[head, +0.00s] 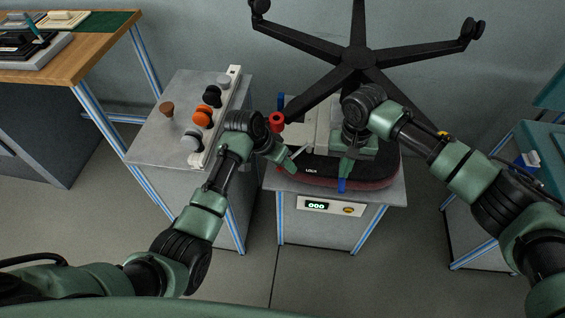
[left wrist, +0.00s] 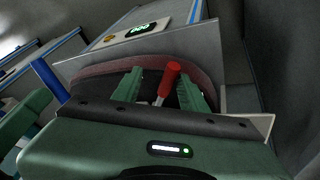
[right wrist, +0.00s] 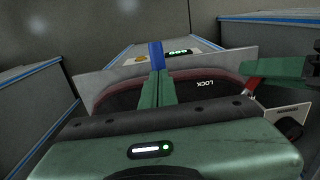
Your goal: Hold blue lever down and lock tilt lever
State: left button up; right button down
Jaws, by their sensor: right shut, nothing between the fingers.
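The upside-down chair seat (head: 375,180) lies on a small stand, with a LOCK mark (head: 311,170) on it. The blue lever (head: 342,185) is at its front edge. My right gripper (head: 345,168) is shut and empty, its fingertips at the blue lever; in the right wrist view the blue lever (right wrist: 155,55) shows just beyond the tips. A red-handled lever (head: 276,121) is on the left side. My left gripper (head: 289,160) is open; in the left wrist view the red handle (left wrist: 170,78) lies between its spread fingers. Contact there cannot be told.
The chair's black five-arm base (head: 357,57) rises behind. A grey cabinet (head: 165,145) with several knobs stands left of the stand. The stand's front has a green display (head: 317,205) and a yellow button (head: 348,210). A wooden-topped bench (head: 90,60) is far left.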

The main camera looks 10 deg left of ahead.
pick_arm(q)
jog(key=v, duration=0.7)
jog(key=shift+s+a+r, duration=0.15)
jog(key=shift+r, duration=0.1)
dwell(0.3)
jog(key=w+a+r+m+g, duration=0.1)
jog(key=w+a+r+m, duration=0.15)
jog(key=a, duration=0.25)
jog(key=shift+h, duration=0.3)
jog(key=x, duration=1)
jog(key=shift+s+d+f, duration=0.15)
jog(key=shift+d+f, duration=0.1)
jog(key=shift+d, duration=0.25)
jog(key=shift+c, duration=0.2)
grip_shut()
